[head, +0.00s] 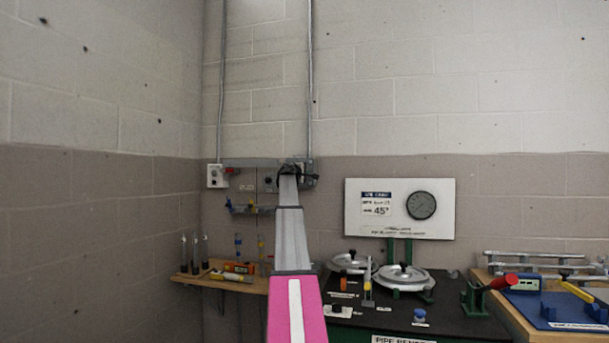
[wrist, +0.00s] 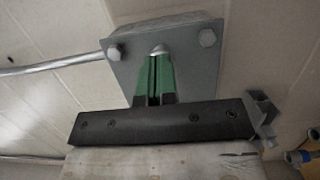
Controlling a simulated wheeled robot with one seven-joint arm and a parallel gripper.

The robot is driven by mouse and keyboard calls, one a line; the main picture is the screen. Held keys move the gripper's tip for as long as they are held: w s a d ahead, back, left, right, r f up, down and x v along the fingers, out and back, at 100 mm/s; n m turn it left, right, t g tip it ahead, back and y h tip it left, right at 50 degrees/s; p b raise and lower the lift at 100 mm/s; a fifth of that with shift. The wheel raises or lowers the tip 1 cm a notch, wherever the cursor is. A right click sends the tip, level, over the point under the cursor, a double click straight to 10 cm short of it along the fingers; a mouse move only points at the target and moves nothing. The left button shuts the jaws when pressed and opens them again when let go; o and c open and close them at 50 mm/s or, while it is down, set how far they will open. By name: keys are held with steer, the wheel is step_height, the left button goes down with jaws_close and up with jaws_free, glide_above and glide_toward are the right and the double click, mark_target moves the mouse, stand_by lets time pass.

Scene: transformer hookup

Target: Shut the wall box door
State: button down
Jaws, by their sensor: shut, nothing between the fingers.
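The grey wall box (head: 247,176) is mounted on the back wall left of centre in the head view. My arm reaches up in front of its right part and hides some of it, so I cannot tell how far its door stands open. My gripper (wrist: 158,55) shows in the wrist view with its green fingers together and nothing between them. The fingertips are in front of a grey metal plate (wrist: 125,55) with hex bolts at its corners. I cannot tell whether they touch it, or whether this plate is the door.
Conduits run up the wall above. Below are a wooden shelf (head: 205,277) with small items and a black bench (head: 450,318) with round metal tools. A gauge board (head: 400,226) is to the right.

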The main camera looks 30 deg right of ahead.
steer(key=shift+w+d+r, duration=0.1)
steer(key=shift+d+r, duration=0.1)
steer(key=shift+d, duration=0.2)
steer(key=s+d+v, duration=0.1)
steer(key=s+v, duration=0.2)
steer(key=v, duration=1.1)
steer(key=a+f+y, duration=0.2)
steer(key=a+f, duration=0.2)
steer(key=f, duration=0.5)
steer(key=w+a+f+m+y, duration=0.1)
steer(key=a+f, duration=0.3)
steer(key=f, duration=0.5)
steer(key=a+f+y, duration=0.2)
steer(key=a+f, duration=0.3)
steer(key=f, duration=0.4)
steer(key=s+a+f+m+g+y, duration=0.1)
steer(key=s+a+f+y, duration=0.15)
steer(key=a+f, duration=0.65)
steer(key=s+a+f+m+g+y, duration=0.1)
steer(key=s+a+f+y, duration=0.15)
steer(key=a+f, duration=0.7)
steer(key=s+a+f+m+g+y, duration=0.1)
steer(key=s+a+f+g+y, duration=0.2)
steer(key=s+a+f, duration=0.8)
steer(key=s+a+f+m+g+y, duration=0.1)
steer(key=s+a+f+g+y, duration=0.2)
steer(key=s+a+f, duration=0.8)
steer(key=s+f, duration=0.6)
steer(key=f, duration=0.2)
steer(key=shift+f, duration=0.2)
